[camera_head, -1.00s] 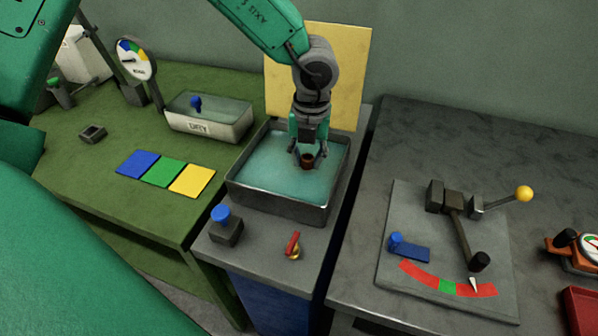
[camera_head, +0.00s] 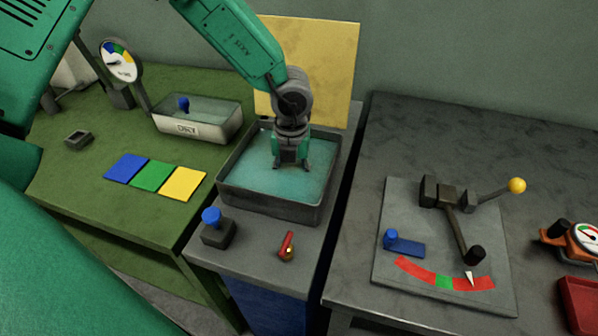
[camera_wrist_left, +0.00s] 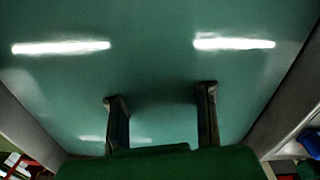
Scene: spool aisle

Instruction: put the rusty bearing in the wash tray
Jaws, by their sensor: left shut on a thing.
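The wash tray (camera_head: 230,193) is a grey metal basin of teal liquid on the middle stand. My left gripper (camera_head: 290,167) points straight down into it, near its middle. In the left wrist view the two fingers of my left gripper (camera_wrist_left: 162,98) stand apart, and their ends vanish at the liquid surface. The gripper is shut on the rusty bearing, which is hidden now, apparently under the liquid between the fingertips. My right gripper is in neither view.
A yellow panel (camera_head: 325,65) stands behind the tray. A labelled clear bin (camera_head: 205,133), a dial gauge (camera_head: 119,60) and coloured tiles (camera_head: 153,176) are on the green bench. A blue-topped button (camera_head: 212,217) and red-handled valve (camera_head: 287,247) are in front. A lever plate (camera_head: 400,275) is right.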

